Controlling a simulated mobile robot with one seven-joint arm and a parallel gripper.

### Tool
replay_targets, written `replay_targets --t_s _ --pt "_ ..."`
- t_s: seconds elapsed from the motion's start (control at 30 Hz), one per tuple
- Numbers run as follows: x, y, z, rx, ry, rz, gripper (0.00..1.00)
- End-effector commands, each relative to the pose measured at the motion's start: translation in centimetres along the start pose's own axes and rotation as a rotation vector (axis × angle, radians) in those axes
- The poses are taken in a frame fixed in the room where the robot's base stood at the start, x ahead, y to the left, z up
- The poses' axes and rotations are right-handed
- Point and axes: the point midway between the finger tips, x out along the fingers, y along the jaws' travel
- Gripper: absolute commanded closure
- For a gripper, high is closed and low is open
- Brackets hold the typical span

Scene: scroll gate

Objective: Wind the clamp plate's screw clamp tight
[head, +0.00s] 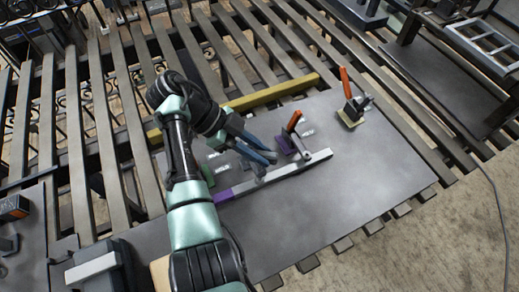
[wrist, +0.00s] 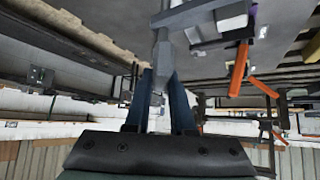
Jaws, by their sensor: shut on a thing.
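The clamp plate (head: 350,190) is a wide dark-grey sheet lying on the slatted bench. A long light-grey bar (head: 302,164) with a purple end lies across it. My gripper (head: 268,157) is over the plate near the middle of this bar, its blue fingers close together. In the wrist view my gripper (wrist: 160,100) is shut on the screw clamp's grey spindle (wrist: 162,48), which runs up from between the fingers towards a grey clamp body. The part between the fingers is mostly hidden. How tight the screw sits on the work cannot be told.
An orange-handled toggle clamp (head: 294,122) with a purple block stands just right of my gripper. Another orange-handled clamp (head: 348,88) stands further right. A yellow bar (head: 270,94) runs along the plate's back edge. The plate's front right is clear.

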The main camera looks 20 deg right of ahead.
Motion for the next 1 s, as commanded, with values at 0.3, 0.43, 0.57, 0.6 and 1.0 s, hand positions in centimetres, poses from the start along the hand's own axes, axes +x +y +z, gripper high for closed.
replay_targets --t_s 0.3,0.43,0.57,0.6,1.0 --pt "-0.21 -0.11 0.00 0.194 -0.003 0.195 1.00" --pt "-0.17 -0.11 -0.02 0.242 -0.002 0.242 1.00" --pt "-0.15 -0.12 -0.06 0.279 -0.001 0.277 1.00" --pt "-0.16 -0.12 -0.06 0.289 -0.002 0.287 1.00" --pt "-0.15 -0.14 -0.21 0.354 0.001 0.349 1.00"
